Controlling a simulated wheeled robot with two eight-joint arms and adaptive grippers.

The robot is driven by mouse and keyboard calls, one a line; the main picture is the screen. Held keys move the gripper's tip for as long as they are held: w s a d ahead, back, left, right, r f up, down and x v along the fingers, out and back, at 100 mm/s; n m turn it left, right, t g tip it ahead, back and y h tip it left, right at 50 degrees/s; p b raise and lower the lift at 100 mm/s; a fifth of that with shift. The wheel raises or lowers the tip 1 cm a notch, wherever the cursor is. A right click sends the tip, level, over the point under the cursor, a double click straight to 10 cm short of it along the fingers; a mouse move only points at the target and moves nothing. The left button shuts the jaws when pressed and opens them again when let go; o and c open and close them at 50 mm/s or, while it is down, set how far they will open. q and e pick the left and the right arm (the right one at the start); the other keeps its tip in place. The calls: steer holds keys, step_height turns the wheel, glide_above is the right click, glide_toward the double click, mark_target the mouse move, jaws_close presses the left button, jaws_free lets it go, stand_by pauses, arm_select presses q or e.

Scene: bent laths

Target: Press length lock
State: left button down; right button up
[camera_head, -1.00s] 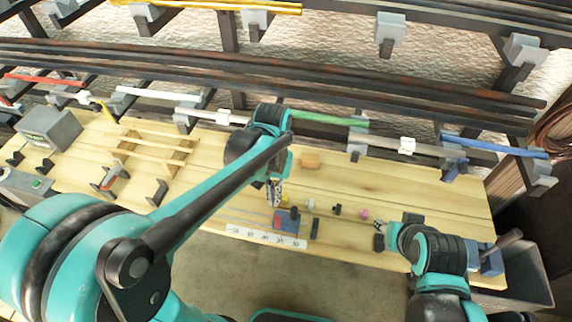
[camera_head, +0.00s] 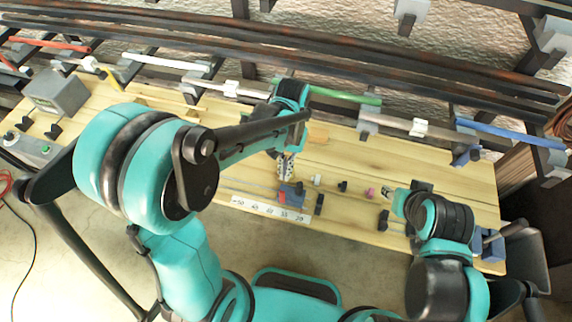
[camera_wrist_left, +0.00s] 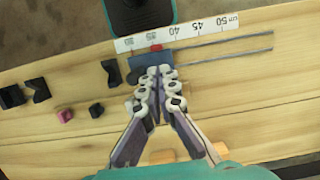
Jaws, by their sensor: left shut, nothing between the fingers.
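The length stop is a small blue block (camera_head: 291,193) with a red part, beside the white numbered scale (camera_head: 268,209) near the table's front edge. In the left wrist view the blue block (camera_wrist_left: 137,63) lies right at my fingertips, with the red part (camera_wrist_left: 156,47) on the scale side. My left gripper (camera_head: 285,178) points down over the block, its fingers together and empty; its tips (camera_wrist_left: 155,72) partly cover the block. Whether they touch it I cannot tell. My right gripper (camera_head: 388,196) is small and far to the right, near a pink piece (camera_head: 371,191).
Thin rods (camera_wrist_left: 230,47) run beside the scale. Several small dark blocks (camera_head: 343,186) stand to the right. An orange block (camera_head: 318,135) lies behind. A grey box (camera_head: 57,92) stands at the far left. Racks with coloured laths (camera_head: 340,97) line the back.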

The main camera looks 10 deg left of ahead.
mark_target(282, 197)
arm_select(q)
steer(key=b+x, duration=0.1)
steer(key=x, duration=0.4)
stand_by(0.4)
